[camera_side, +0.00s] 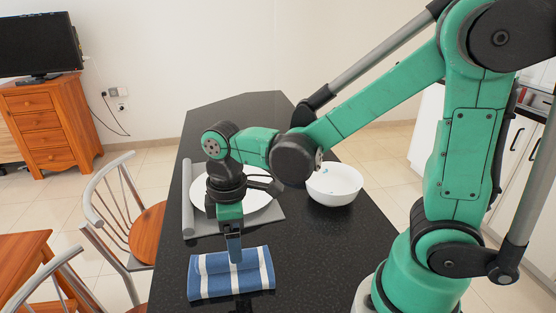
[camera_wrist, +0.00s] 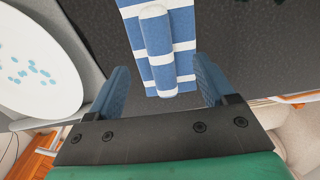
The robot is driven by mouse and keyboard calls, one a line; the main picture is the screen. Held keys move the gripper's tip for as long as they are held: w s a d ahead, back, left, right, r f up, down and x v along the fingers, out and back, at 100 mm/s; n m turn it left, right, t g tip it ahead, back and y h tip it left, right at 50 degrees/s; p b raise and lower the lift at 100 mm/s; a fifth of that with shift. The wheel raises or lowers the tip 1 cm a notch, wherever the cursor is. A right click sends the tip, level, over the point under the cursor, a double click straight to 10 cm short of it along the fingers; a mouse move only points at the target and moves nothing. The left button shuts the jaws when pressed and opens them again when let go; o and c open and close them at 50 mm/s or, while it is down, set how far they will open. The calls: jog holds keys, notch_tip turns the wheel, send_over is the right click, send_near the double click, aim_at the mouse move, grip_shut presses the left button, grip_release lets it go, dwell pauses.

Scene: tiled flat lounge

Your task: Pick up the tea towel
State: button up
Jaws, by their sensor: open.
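The tea towel (camera_side: 231,274) is blue with white stripes and lies folded on the dark countertop, near its front end. In the wrist view the towel (camera_wrist: 184,50) shows a rolled or raised fold along its middle, lying between the lines of my two fingers. My gripper (camera_side: 235,255) points down over the towel's back edge in the side view. In the wrist view my gripper (camera_wrist: 165,88) has its blue fingers spread wide, one on either side of the fold's near end, with nothing between them. I cannot tell whether the fingertips touch the towel.
Behind my gripper, a white plate (camera_side: 251,204) lies on a grey mat (camera_side: 274,215) with a rolled edge. A white bowl (camera_side: 334,185) stands to the right. Chairs (camera_side: 150,218) stand left of the dark counter (camera_side: 240,115). The counter is clear right of the towel.

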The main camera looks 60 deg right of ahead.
aim_at(230, 266)
jog(key=shift+f, duration=2.6)
grip_shut()
